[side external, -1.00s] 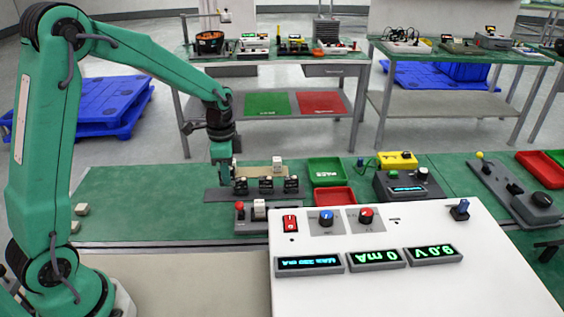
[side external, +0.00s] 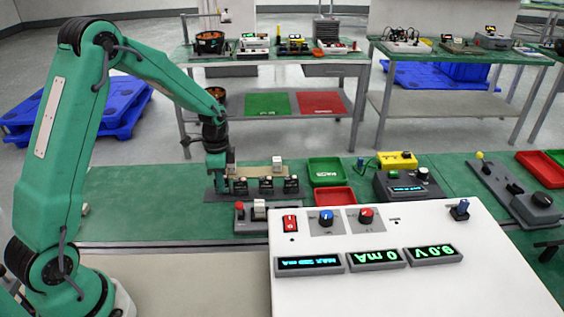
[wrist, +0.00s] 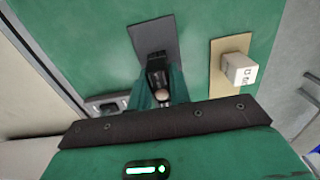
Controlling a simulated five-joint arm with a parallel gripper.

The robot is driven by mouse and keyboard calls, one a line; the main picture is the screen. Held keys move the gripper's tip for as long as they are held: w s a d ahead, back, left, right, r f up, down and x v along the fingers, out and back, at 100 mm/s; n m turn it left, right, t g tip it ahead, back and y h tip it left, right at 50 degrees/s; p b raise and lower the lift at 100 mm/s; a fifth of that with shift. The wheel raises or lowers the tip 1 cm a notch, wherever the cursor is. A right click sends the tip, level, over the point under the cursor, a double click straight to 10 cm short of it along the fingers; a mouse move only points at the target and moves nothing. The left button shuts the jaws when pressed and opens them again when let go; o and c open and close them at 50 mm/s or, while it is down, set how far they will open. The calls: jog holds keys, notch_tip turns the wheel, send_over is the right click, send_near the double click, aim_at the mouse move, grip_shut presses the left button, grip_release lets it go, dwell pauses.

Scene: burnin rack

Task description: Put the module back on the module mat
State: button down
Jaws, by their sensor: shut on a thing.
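My gripper (side external: 219,190) points down at the left part of the dark grey rack strip (side external: 216,198). It is shut on the module, which its fingers mostly hide in the side view. In the wrist view a small pale, rounded part (wrist: 162,95) shows between the fingers, beside a black socket on the strip (wrist: 154,35). I cannot tell whether the module is seated or just lifted. The tan module mat (side external: 255,170) lies behind the strip. A white block (side external: 277,163) stands on it; it also shows in the wrist view (wrist: 239,71), with bare mat (wrist: 226,48) beside it.
Black units with small displays (side external: 266,185) stand on the strip right of my gripper. A grey switch box (side external: 250,214) is in front. A green tray (side external: 325,170) and a red tray (side external: 335,196) are to the right. The green mat is clear at left.

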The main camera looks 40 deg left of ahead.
jog(key=shift+f, duration=0.45)
jog(key=shift+f, duration=0.1)
jog(key=c, duration=1.3)
grip_release()
notch_tip(320, 180, up, 12)
jog(key=shift+r, duration=0.2)
